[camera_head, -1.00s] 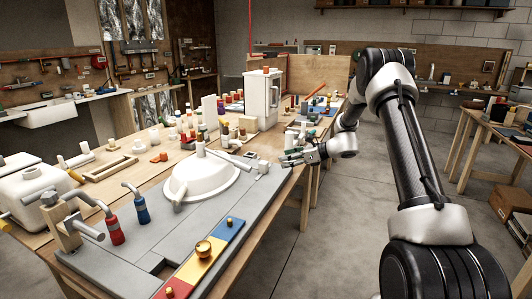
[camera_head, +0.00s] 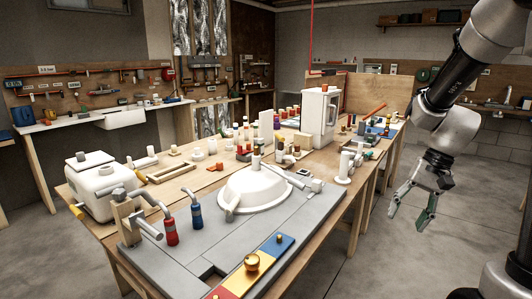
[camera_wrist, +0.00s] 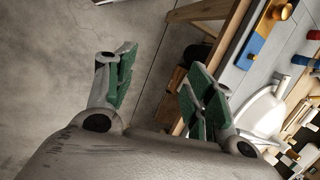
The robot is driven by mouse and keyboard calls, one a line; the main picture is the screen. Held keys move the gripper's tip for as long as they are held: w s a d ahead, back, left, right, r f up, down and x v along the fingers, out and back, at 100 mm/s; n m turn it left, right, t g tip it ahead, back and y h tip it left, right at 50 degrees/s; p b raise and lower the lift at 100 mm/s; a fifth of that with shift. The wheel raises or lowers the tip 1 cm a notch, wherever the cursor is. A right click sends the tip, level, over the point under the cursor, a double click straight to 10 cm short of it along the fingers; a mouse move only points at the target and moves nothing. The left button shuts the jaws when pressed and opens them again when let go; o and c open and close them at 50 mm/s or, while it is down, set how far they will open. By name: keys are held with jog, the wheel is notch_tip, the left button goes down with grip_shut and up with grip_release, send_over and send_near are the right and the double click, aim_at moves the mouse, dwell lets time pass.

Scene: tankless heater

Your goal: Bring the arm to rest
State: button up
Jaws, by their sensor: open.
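My gripper (camera_head: 413,208) hangs at the right in the head view, beyond the workbench's right edge and over bare floor. Its fingers point down and are spread apart with nothing between them. The wrist view shows the two green-padded fingers of my gripper (camera_wrist: 160,90) apart and empty, with concrete floor behind them. My arm comes down from the upper right corner of the head view and bends at the wrist.
The long workbench (camera_head: 330,222) stands left of my gripper, with a white basin (camera_head: 255,190), a white cabinet (camera_head: 318,118) and a red, yellow and blue strip (camera_head: 252,268) on it. A wall bench with a white sink (camera_head: 120,118) is behind. The floor (camera_head: 385,262) around my gripper is clear.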

jog(key=s+r+n+t+h, duration=0.3)
jog(key=s+r+n+t, duration=0.2)
jog(key=s+r, duration=0.6)
jog(key=shift+s+d+r+n+h, duration=0.35)
jog(key=shift+s+r+n+h, duration=0.05)
jog(key=shift+s, duration=1.4)
